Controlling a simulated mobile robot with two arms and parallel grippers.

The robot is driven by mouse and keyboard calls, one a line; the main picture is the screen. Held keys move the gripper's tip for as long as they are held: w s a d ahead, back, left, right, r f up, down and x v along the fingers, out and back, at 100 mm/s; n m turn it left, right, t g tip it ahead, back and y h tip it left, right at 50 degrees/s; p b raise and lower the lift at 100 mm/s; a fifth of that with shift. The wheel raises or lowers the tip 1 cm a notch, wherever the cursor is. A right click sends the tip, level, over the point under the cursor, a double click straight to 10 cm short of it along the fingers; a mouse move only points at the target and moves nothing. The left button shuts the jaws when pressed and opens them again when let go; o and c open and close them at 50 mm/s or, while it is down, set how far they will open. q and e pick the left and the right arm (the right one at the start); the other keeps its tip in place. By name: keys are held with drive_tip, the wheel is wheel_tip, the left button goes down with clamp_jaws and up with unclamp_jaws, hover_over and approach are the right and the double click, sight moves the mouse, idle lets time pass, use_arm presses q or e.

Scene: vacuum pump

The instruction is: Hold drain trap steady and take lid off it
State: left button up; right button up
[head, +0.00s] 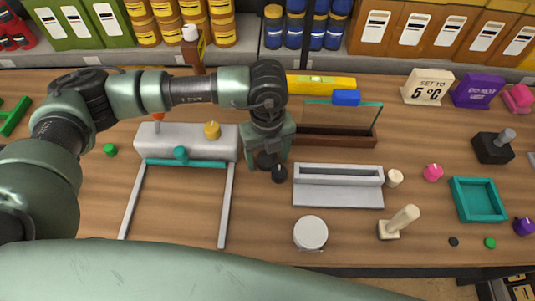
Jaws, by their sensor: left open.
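A white round container (310,233) stands upright near the front of the table and looks most like the drain trap. Its flat pale top seems to be the lid and seems to sit on it; the body below is mostly hidden from above. My left gripper (272,168) is open and empty, pointing down behind and a little left of the container, apart from it. It is between the grey block and the light grey tray. My right gripper is not in view.
A light grey slotted tray (338,197) and a cream peg on a base (389,231) stand close to the container. A grey block with knobs (220,147), a teal-and-grey frame (227,205), a glass panel stand (340,140) and a teal tray (478,217) are around. Wood left of the container is clear.

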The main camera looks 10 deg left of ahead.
sight(268, 158)
use_arm(q)
wheel_tip(268, 158, up, 12)
drive_tip(key=b, duration=0.2)
drive_tip(key=shift+r, duration=0.25)
